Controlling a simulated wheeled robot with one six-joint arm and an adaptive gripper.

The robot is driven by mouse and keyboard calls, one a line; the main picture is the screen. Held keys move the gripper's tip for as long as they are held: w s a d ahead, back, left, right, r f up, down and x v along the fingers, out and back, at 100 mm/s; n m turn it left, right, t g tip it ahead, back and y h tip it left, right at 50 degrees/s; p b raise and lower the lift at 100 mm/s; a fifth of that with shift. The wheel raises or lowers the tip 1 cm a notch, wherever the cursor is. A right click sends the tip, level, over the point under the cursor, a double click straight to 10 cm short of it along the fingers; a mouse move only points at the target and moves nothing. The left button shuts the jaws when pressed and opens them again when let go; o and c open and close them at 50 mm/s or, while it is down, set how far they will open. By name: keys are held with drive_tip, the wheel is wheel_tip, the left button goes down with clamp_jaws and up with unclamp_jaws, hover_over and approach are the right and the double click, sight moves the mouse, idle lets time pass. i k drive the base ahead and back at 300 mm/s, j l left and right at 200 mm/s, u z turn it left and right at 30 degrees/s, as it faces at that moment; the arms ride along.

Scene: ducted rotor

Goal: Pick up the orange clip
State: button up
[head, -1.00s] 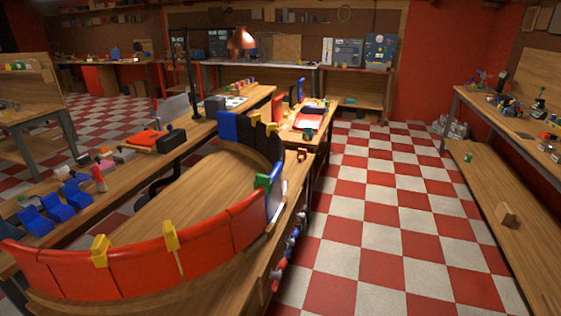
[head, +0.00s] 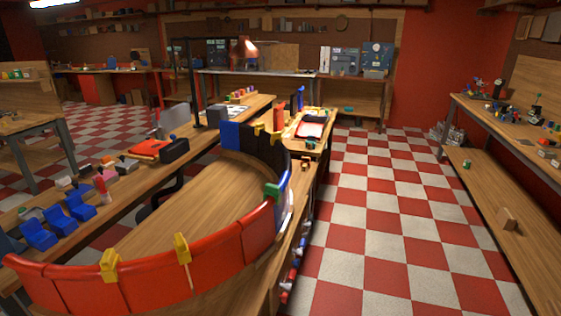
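My gripper is not in view. I cannot make out a clearly orange clip. A small orange-brown piece (head: 306,162) sits on the bench just right of the far end of the curved wall, too small to identify. Two yellow clips, a left one (head: 110,265) and a right one (head: 182,249), sit over the top edge of the red curved wall (head: 215,265). A green clip (head: 272,191) sits at the joint of the red and pale panels. Smaller yellow pieces (head: 258,129) top the far dark panels.
The curved wall stands on a wooden bench (head: 165,225). A long bench at left holds blue holders (head: 39,235), an orange-red flat item (head: 150,148) and a black case (head: 175,150). The checkered floor aisle (head: 375,220) is clear. A wooden shelf (head: 480,200) runs along the right.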

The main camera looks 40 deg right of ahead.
sight(304, 160)
drive_tip(key=i+l+u, duration=0.1)
drive_tip(key=l, duration=0.3)
drive_tip(key=i+l, duration=0.25)
drive_tip(key=l, duration=0.15)
drive_tip(key=i+l+u, duration=0.15)
drive_tip(key=l, duration=0.25)
drive_tip(key=i+l+u, duration=0.1)
drive_tip(key=l, duration=0.3)
drive_tip(key=i+l+u, duration=0.1)
drive_tip(key=l, duration=0.35)
drive_tip(key=i+l, duration=0.15)
drive_tip(key=l, duration=0.2)
drive_tip(key=i+l, duration=0.15)
drive_tip(key=l, duration=0.25)
drive_tip(key=i+l, duration=0.15)
drive_tip(key=l, duration=0.2)
drive_tip(key=i+l, duration=0.15)
drive_tip(key=l, duration=0.25)
drive_tip(key=i+l, duration=0.1)
drive_tip(key=l, duration=0.25)
drive_tip(key=i+l, duration=0.15)
drive_tip(key=l, duration=0.2)
drive_tip(key=i+l, duration=0.25)
drive_tip(key=i, duration=0.15)
